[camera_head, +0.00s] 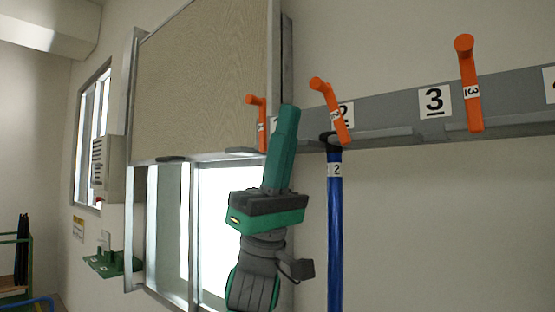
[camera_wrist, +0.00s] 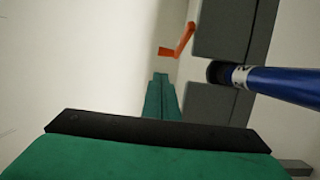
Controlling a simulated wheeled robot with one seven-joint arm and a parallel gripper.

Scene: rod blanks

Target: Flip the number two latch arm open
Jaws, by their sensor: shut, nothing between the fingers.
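The number two latch arm (camera_head: 333,114) is an orange lever with a round knob, mounted on the grey wall rail. It slants from its knob at upper left to its lower end by the black top of a blue rod (camera_head: 335,230) tagged 2. My gripper (camera_head: 288,108) is shut and empty, pointing up, just left of this latch arm with a visible gap. In the wrist view my green fingers (camera_wrist: 160,78) are together. An orange lever (camera_wrist: 180,42) lies beyond them there; its number is unreadable. The blue rod (camera_wrist: 285,83) is at right.
The number three latch arm (camera_head: 469,85) is right along the rail (camera_head: 390,112). Another orange latch arm (camera_head: 262,125) is left of my fingers, partly hidden. A large wood-grain panel (camera_head: 205,85) and bright window (camera_head: 213,190) stand behind my arm. Wall below the rail at right is clear.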

